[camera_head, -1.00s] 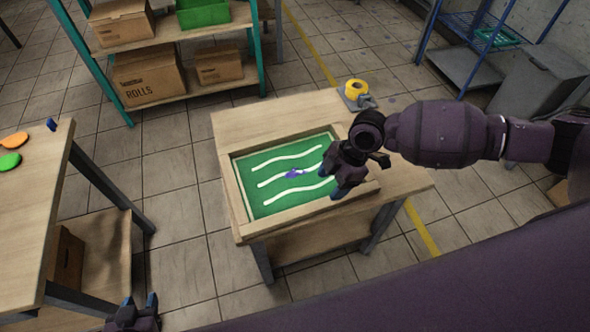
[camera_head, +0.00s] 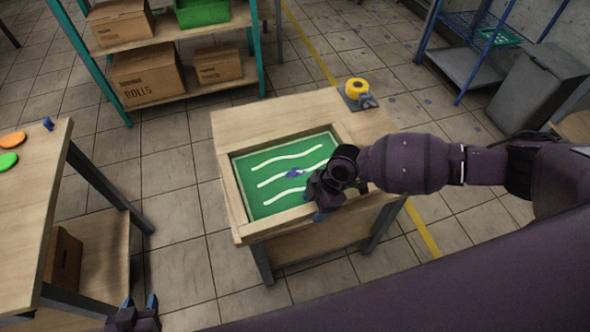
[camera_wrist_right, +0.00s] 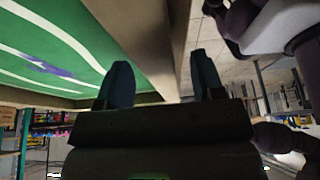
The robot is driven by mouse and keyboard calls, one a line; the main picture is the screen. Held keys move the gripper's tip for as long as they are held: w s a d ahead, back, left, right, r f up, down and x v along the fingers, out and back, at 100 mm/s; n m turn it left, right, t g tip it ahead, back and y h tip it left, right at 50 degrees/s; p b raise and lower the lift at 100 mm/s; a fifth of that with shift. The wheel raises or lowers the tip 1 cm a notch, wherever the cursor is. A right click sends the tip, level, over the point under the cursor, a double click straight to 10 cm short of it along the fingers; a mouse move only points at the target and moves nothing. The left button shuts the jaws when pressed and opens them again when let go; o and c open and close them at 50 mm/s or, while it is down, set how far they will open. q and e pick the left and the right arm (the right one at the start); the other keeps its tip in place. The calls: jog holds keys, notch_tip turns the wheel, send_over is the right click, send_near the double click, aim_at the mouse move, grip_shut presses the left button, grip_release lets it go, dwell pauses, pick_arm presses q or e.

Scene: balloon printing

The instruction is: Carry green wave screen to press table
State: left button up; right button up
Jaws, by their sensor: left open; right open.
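The green wave screen (camera_head: 262,203) is a wooden frame around a green panel with white wavy lines and a small purple smudge. It lies flat on a wooden table (camera_head: 235,124). My right gripper (camera_head: 318,203) is open at the screen's near right side and hides part of that frame. In the right wrist view, the screen (camera_wrist_right: 60,35) fills the upper left, and its wooden side rail (camera_wrist_right: 138,40) runs toward the space between the two open fingers (camera_wrist_right: 160,85). Contact cannot be told. My left gripper (camera_head: 140,312) is open and empty at the bottom left, away from the screen.
A yellow tape roll (camera_head: 356,88) sits at the table's back corner. Another wooden table (camera_head: 30,210) with orange and green discs stands at the left. A shelf with boxes (camera_head: 148,75) is behind. A grey bin (camera_head: 537,90) stands at right. Tiled floor lies between the tables.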

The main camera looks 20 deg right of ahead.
jog(key=shift+c, duration=0.3)
grip_shut()
jog(key=shift+r, duration=0.1)
jog(key=shift+r, duration=0.1)
